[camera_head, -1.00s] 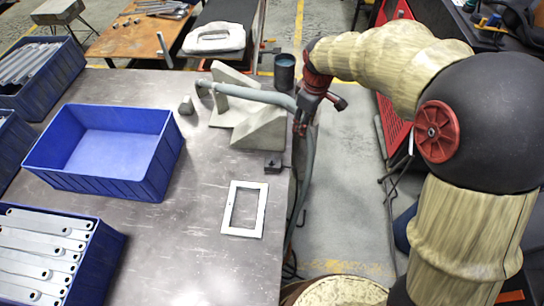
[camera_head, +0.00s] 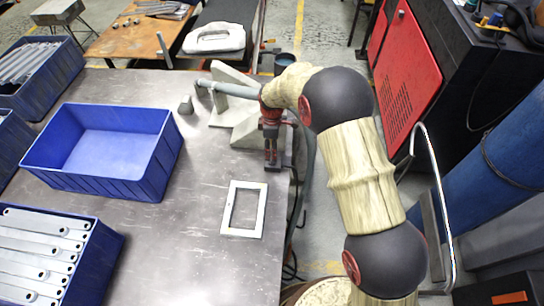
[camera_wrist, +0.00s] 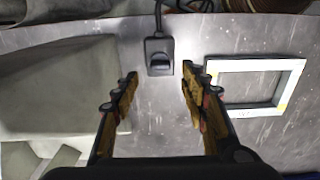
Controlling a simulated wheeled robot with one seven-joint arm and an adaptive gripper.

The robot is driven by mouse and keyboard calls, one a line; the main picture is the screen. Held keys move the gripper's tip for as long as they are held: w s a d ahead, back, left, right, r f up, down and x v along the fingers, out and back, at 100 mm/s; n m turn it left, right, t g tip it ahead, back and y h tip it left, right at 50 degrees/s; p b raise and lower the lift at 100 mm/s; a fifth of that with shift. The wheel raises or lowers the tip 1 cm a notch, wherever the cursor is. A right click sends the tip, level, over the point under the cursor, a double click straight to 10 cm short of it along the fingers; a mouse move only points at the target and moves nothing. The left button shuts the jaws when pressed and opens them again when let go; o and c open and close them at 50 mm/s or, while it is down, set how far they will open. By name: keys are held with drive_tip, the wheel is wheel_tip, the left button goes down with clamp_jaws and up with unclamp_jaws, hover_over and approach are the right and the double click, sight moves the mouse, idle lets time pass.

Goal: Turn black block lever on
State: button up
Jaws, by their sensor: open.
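The black block (camera_wrist: 159,62) with its small lever lies on the grey metal table in the wrist view, a cable running from its far side. Which way the lever is set is too small to tell. My gripper (camera_wrist: 160,84) is open and empty, its two fingers pointing toward the block, with the block between and just beyond the fingertips in the picture. In the head view my gripper (camera_head: 271,160) points down at the block's place near the table's right edge and hides most of the block. I see no contact with it.
A light rectangular frame (camera_head: 228,208) lies close by, also in the wrist view (camera_wrist: 252,66). Grey wedge-like blocks (camera_wrist: 55,90) stand on the other side. An empty blue bin (camera_head: 154,180) is farther left. The table between bin and frame is clear.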

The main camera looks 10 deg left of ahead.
wheel_tip(320, 180, down, 5)
drive_tip(key=shift+f+b, duration=0.1)
drive_tip(key=shift+b, duration=0.4)
drive_tip(key=shift+c, duration=0.3)
clamp_jaws()
